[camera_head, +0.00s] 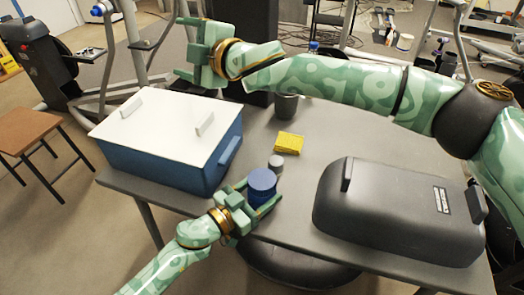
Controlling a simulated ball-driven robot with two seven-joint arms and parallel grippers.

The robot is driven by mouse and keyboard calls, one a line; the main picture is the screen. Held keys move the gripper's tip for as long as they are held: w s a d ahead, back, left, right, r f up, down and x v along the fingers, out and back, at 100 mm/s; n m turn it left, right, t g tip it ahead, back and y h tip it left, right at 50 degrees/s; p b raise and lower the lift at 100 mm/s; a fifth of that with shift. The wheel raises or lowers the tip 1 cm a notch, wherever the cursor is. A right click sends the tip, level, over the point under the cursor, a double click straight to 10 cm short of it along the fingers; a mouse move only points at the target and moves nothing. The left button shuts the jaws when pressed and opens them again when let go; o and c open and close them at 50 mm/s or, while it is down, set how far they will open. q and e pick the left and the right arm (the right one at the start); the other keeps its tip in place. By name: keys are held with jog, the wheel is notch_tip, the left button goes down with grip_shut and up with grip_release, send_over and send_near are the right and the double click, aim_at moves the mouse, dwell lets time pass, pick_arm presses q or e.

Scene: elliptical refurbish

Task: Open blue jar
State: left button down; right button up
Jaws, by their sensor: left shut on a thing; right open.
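The blue jar (262,181) is at the near edge of the grey table, low in the middle of the head view. My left gripper (258,198) comes in from the lower left and is shut on the jar, with a finger on each side. The jar looks upright; whether it touches the table is hard to tell. My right gripper (183,48) is open and empty, up at the back left above the blue cooler box, far from the jar.
A blue box with a white lid (160,136) stands on the table's left. A small grey cylinder (276,161), a yellow sponge-like block (289,142) and a dark cup (286,106) stand behind the jar. A large black case (392,205) fills the right.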

jog(key=w+d+f+m+h, duration=0.3)
jog(key=d+f+m+h, duration=0.25)
jog(key=m, duration=0.55)
jog(key=m+g+h, duration=0.8)
jog(key=m+g, duration=0.2)
jog(key=m, duration=0.7)
send_over(262, 178)
notch_tip(262, 178, down, 12)
jog(key=shift+w+f, duration=0.1)
jog(key=shift+f, duration=0.3)
notch_tip(262, 178, down, 7)
jog(key=shift+f, duration=0.1)
jog(key=c, duration=1)
jog(key=n, duration=1.2)
jog(key=shift+n, duration=0.3)
jog(key=n, duration=1.2)
jog(key=shift+n, duration=0.4)
jog(key=n, duration=0.5)
jog(key=shift+n, duration=0.4)
jog(key=n, duration=0.4)
jog(key=shift+n, duration=0.4)
